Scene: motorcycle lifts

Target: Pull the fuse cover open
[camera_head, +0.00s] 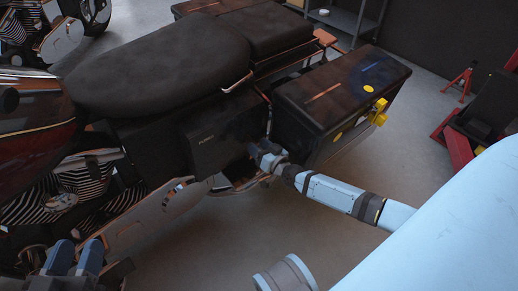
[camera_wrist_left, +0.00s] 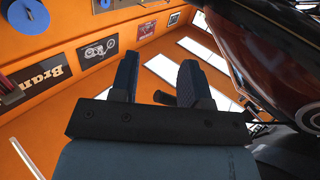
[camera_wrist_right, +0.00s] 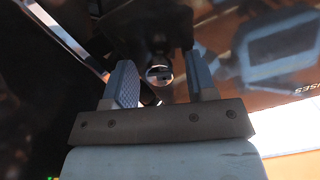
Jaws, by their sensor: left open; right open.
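The fuse cover (camera_head: 213,138) is a dark box-like panel with small light lettering on the motorcycle's side below the seat. In the right wrist view a glossy dark surface (camera_wrist_right: 290,75) with the letters "USES" shows at the right. My right gripper (camera_head: 259,150) is at the cover's right edge; I cannot tell whether it touches. In the right wrist view my right gripper (camera_wrist_right: 162,80) is open, with a dark part and a small round shiny part beyond its fingers. My left gripper (camera_head: 75,258) is open and empty at the lower left; it also shows in the left wrist view (camera_wrist_left: 160,75).
The motorcycle seat (camera_head: 160,65) is above the cover. A red stand (camera_head: 460,82) is at the far right. The grey floor (camera_head: 225,245) in front is open.

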